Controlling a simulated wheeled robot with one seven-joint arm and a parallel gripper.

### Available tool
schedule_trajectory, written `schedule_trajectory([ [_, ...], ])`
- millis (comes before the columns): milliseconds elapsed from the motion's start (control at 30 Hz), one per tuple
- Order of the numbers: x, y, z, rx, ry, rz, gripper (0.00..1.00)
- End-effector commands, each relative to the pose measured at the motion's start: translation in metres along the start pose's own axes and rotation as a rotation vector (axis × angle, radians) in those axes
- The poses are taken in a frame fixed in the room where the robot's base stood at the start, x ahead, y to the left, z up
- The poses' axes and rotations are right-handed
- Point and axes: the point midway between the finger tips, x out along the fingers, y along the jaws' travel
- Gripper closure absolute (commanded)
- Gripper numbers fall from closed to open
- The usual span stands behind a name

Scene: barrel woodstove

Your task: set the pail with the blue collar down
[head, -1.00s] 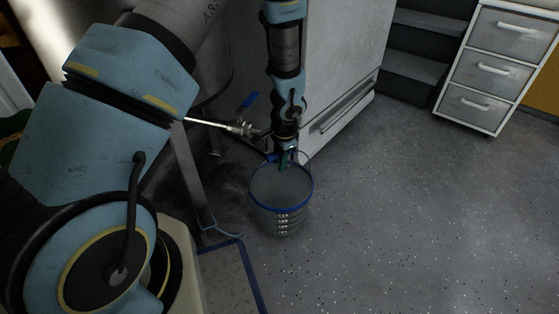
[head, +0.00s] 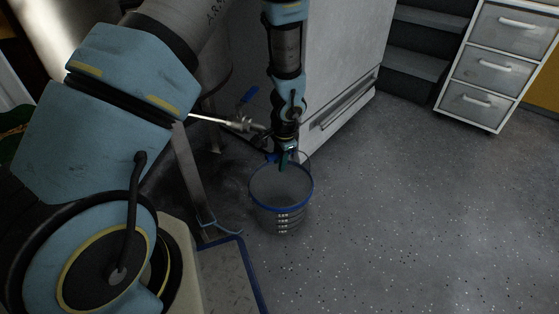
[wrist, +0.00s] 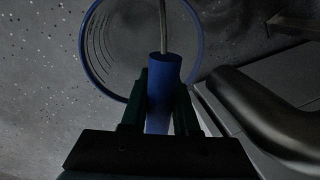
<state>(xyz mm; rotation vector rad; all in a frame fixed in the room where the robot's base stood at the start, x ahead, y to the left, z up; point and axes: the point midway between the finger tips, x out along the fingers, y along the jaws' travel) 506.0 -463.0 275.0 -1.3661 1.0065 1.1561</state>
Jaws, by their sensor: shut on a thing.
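The pail with the blue collar (head: 281,209) is a grey, open-topped bucket with a blue rim and marks down its side. It is upright in the head view, close to the speckled floor; I cannot tell whether its base touches. My gripper (head: 286,163) is above the far side of its rim. In the wrist view my gripper (wrist: 160,100) is shut on the blue grip of the pail's handle (wrist: 164,70). The pail's rim (wrist: 88,62) and empty-looking inside show beyond the fingers.
A pale cabinet (head: 345,60) with a low drawer stands behind the pail. A blue-edged mat (head: 228,270) lies at the front left. Floor (head: 400,220) to the right is clear.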

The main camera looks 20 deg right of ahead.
Motion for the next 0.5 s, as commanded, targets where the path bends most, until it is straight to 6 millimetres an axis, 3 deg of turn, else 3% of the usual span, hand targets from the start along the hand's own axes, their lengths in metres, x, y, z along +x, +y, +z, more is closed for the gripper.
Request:
schedule_trajectory([
  [133, -0.0006, 0.0000, -0.0002, 0.000, 0.001, 0.000, 1.00],
  [167, -0.0006, 0.0000, -0.0002, 0.000, 0.001, 0.000, 0.69],
  [433, -0.0005, 0.0001, -0.0001, 0.000, 0.000, 0.000, 0.39],
  [500, -0.0005, 0.0001, 0.0000, 0.000, 0.000, 0.000, 0.36],
])
